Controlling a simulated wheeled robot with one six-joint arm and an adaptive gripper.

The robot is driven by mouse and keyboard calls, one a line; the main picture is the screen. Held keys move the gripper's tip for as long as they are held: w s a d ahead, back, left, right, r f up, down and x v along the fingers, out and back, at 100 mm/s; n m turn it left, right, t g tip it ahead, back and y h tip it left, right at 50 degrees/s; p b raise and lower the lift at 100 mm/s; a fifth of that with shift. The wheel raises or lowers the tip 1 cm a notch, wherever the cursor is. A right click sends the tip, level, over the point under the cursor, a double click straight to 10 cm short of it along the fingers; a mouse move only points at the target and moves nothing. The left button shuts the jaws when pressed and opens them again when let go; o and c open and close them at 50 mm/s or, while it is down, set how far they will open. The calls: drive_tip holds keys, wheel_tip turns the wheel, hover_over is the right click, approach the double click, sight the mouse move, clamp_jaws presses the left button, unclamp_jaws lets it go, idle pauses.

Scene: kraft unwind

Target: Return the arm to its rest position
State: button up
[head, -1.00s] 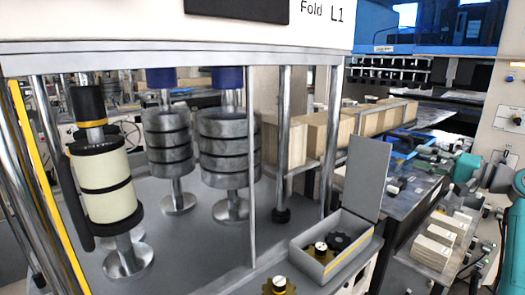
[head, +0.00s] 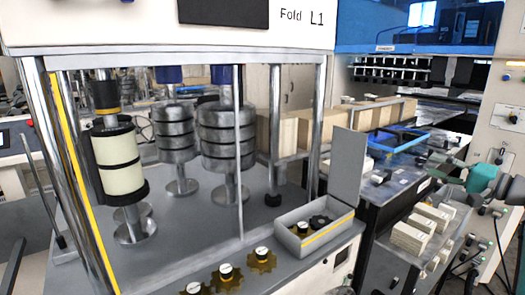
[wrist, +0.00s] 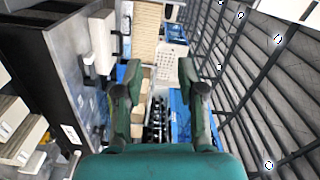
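My gripper (wrist: 160,82) shows in the wrist view, its two green and dark fingers spread apart with nothing between them. Behind the gap lie stacked boxes, a blue part and machine frames, all at a distance. In the head view a part of my teal arm (head: 482,178) shows at the right edge, next to the grey machine panel.
The machine marked Fold L1 (head: 255,22) stands close in front, with metal posts and rolls (head: 120,163). An open grey box (head: 310,222) sits on its ledge by several knobs. White stacked blocks (head: 412,236) lie at the right. Pale boxes (wrist: 143,45) stand beyond my gripper.

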drive_tip(key=s+a+f+m+h, duration=0.1)
drive_tip(key=s+a+f+h, duration=0.2)
drive_tip(key=f, duration=0.9)
drive_tip(key=s+a+f+m+h, duration=0.15)
drive_tip(key=a+f, duration=0.45)
drive_tip(key=f, duration=0.6)
drive_tip(key=s+a+f+m+h, duration=0.15)
drive_tip(key=s+a+f, duration=0.25)
drive_tip(key=f, duration=0.9)
drive_tip(key=s+a+f+n+h, duration=0.25)
drive_tip(key=s+a+f, duration=0.25)
drive_tip(key=s+f, duration=0.4)
drive_tip(key=s+a+f+n+h, duration=0.1)
drive_tip(key=s+a, duration=0.2)
drive_tip(key=s, duration=0.9)
drive_tip(key=s+a+f+n+h, duration=0.2)
drive_tip(key=s+a, duration=0.2)
drive_tip(key=s, duration=0.8)
drive_tip(key=s+a+r+n, duration=0.1)
drive_tip(key=s+r+n, duration=0.2)
drive_tip(key=s+r, duration=0.3)
drive_tip(key=s+a+r+n+y, duration=0.1)
drive_tip(key=s+r+n, duration=0.3)
drive_tip(key=s, duration=0.9)
wheel_tip(320, 180, up, 3)
drive_tip(key=shift+a+f, duration=0.1)
drive_tip(key=shift+a, duration=0.55)
